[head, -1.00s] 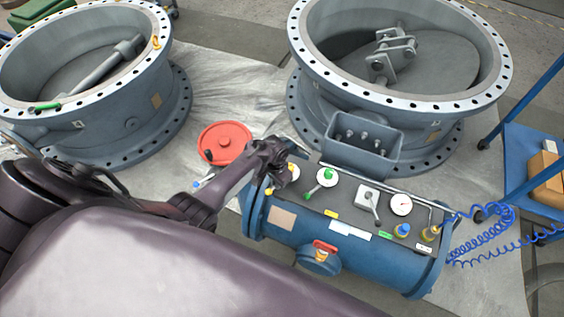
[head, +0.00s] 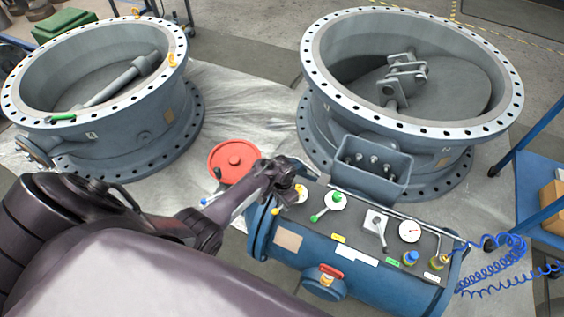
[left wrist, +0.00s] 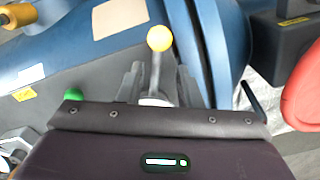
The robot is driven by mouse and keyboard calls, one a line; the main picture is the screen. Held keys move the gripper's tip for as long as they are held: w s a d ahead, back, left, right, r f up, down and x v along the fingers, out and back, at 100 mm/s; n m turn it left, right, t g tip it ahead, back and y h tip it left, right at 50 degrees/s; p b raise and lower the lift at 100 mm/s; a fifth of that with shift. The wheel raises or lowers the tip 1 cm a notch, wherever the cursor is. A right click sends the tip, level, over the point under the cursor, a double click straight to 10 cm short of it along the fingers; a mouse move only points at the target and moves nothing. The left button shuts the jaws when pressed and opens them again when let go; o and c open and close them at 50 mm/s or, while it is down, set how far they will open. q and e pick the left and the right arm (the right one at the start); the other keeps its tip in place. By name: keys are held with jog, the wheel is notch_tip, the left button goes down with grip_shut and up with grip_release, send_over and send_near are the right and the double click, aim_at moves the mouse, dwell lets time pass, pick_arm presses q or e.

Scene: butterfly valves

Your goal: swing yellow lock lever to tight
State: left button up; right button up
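The yellow lock lever shows as a yellow ball knob (head: 275,211) at the left end of the blue cylinder's dark top panel, beside a white round base. In the left wrist view the yellow knob (left wrist: 160,38) sits on a thin grey rod that points away from the gripper. My left gripper (head: 284,187) is over the lever's base. In the left wrist view its two fingers (left wrist: 158,88) stand apart, one on each side of the rod, and look open; contact is not clear. The palm hides the near part of the base. My right gripper is not in view.
A green-knobbed lever (head: 327,206), a grey lever on a square plate (head: 377,226) and a gauge (head: 409,231) sit along the panel. A red disc (head: 234,160) lies behind my gripper. Two large flanged valve bodies stand behind. Blue coiled hose (head: 495,268) hangs at right.

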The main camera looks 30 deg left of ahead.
aim_at(282, 205)
pick_arm(q)
jog(key=shift+r, duration=0.1)
jog(key=shift+d+r, duration=0.1)
jog(key=shift+r, duration=0.15)
notch_tip(282, 205, up, 6)
jog(key=shift+r+p, duration=0.2)
jog(key=shift+p, duration=0.7)
jog(key=shift+r, duration=0.35)
